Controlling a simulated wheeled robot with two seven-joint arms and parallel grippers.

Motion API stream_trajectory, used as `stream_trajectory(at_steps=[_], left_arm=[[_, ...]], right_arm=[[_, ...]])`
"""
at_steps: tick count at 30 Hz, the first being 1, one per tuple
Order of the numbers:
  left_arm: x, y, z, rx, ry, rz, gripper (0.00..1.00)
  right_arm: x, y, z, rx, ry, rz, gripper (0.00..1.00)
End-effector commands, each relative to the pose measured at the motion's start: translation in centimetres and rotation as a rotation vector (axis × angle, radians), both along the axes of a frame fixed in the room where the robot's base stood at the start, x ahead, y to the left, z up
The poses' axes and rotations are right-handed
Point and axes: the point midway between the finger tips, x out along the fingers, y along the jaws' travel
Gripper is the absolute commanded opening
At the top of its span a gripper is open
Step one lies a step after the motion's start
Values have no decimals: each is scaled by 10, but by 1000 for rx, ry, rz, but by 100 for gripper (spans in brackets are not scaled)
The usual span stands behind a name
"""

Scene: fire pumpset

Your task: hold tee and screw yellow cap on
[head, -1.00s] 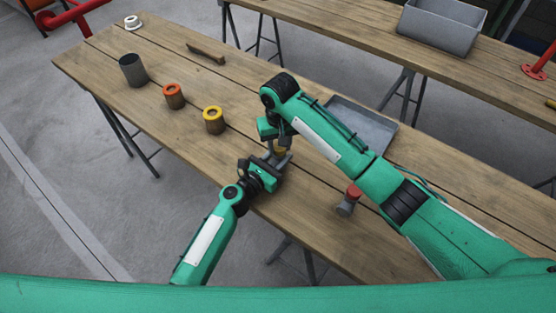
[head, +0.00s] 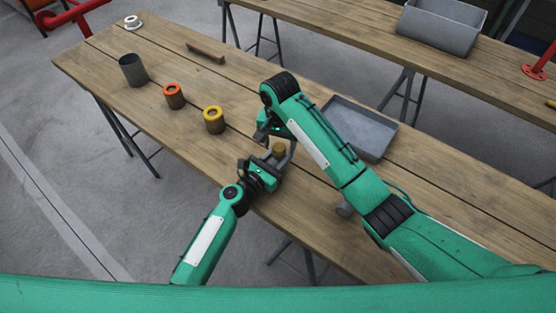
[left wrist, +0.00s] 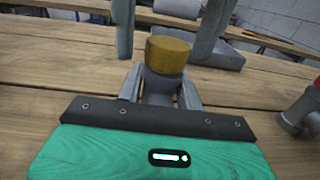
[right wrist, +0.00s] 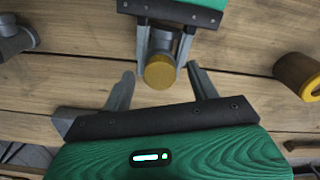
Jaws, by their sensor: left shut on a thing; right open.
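My left gripper (head: 279,157) is shut on a grey tee (left wrist: 158,86) and holds it above the table's front part. A yellow cap (head: 279,148) sits on the tee's end; it also shows in the left wrist view (left wrist: 167,55) and the right wrist view (right wrist: 159,72). How far it is threaded on cannot be told. My right gripper (right wrist: 162,72) is open, its two fingers on either side of the cap and apart from it. In the head view the right arm hides part of that gripper.
A yellow-rimmed pot (head: 213,120), an orange-rimmed pot (head: 173,96), a grey cup (head: 133,70) and a white ring (head: 132,22) stand left. A brown bar (head: 205,53) lies behind. A grey tray (head: 375,150) is right. A red-and-grey fitting (left wrist: 303,112) is partly hidden by my arm in the head view.

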Motion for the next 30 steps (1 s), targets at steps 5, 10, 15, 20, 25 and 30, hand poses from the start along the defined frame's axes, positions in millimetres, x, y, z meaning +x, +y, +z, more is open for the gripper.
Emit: stream_trajectory(at_steps=[5,10,15,20,25,30], left_arm=[[0,-1,0,-1,1,-1,0],[0,-1,0,-1,1,-1,0],[0,-1,0,-1,1,-1,0],[0,-1,0,-1,1,-1,0],[0,0,0,-1,1,-1,0],[0,0,0,-1,1,-1,0]], right_arm=[[1,1,29,3,-5,0,60],[2,-1,59,-3,-8,1,60],[2,-1,83,-2,-7,0,60],[1,0,102,1,-4,0,60],[1,0,114,0,-2,0,60],[0,0,116,0,0,-1,60]])
